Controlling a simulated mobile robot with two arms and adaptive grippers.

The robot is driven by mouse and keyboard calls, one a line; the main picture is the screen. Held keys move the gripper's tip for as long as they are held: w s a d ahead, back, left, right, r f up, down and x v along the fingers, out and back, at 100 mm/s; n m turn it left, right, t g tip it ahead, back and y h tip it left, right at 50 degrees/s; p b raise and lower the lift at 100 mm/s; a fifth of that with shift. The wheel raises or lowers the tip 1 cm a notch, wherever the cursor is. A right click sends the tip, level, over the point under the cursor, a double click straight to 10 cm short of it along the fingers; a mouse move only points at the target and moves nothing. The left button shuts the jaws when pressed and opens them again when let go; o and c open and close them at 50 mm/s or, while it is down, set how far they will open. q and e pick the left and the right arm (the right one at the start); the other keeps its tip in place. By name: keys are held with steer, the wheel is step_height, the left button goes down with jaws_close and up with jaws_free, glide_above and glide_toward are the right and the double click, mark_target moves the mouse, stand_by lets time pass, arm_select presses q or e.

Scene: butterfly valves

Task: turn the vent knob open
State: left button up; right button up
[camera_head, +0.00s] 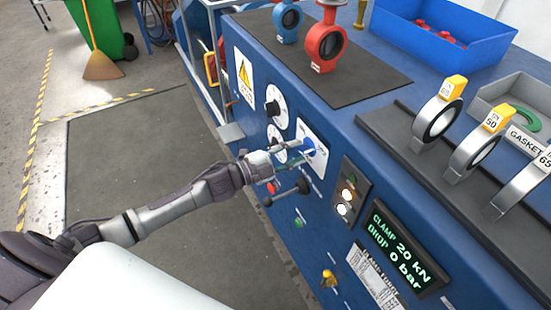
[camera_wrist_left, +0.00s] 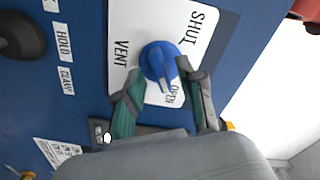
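The vent knob (camera_head: 308,147) is blue and sits on a white plate (camera_head: 318,160) on the blue bench front. In the left wrist view the knob (camera_wrist_left: 158,60) has a raised lighter bar, its lower end beside the word OPEN. SHUT is at the upper right of the plate and VENT at its left. My left gripper (camera_wrist_left: 161,74) is open, with one fingertip on each side of the knob's lower part. The right fingertip is very close to the knob's edge; I cannot tell whether it touches. In the head view my left gripper (camera_head: 297,151) is at the knob. My right gripper is not visible.
Two black dials (camera_head: 272,107) on white plates are left of the knob. A black-knobbed lever (camera_head: 303,187) is just below. A lamp panel (camera_head: 349,190) and display (camera_head: 402,248) are right. Valves (camera_head: 325,45) and metal rings (camera_head: 437,120) stand on the bench top.

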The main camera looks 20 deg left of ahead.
arm_select(q)
steer(key=v, duration=1)
steer(key=shift+s+a, duration=0.25)
steer(key=shift+s, duration=0.05)
steer(key=a+f+n+y, duration=0.3)
steer(key=a+f+n, duration=0.1)
steer(key=f, duration=0.5)
steer(key=a+f+n+y, duration=0.3)
steer(key=a+f+y, duration=0.1)
steer(key=f, duration=0.5)
steer(key=s+a+f+n+g+y, duration=0.1)
steer(key=s+f+n+g+y, duration=0.15)
steer(key=s+f, duration=0.4)
steer(key=s+f+n+g+y, duration=0.1)
steer(key=s+f+n+g, duration=0.2)
steer(key=f, duration=0.7)
steer(key=s+d+f+n+g, duration=0.1)
steer(key=s+f, duration=0.4)
steer(key=s, duration=0.5)
steer(key=s+d+f+n+g, duration=0.2)
steer(key=s+d+f+g, duration=0.2)
steer(key=s, duration=0.7)
steer(key=s+d+f+n+g, duration=0.2)
steer(key=s+d+f, duration=0.3)
steer(key=s+f, duration=0.3)
steer(key=shift+s+d+f+g, duration=0.25)
steer(key=shift+s+d+g, duration=0.1)
steer(key=shift+s, duration=0.9)
steer(key=shift+w+y, duration=0.1)
steer(key=shift+y, duration=0.15)
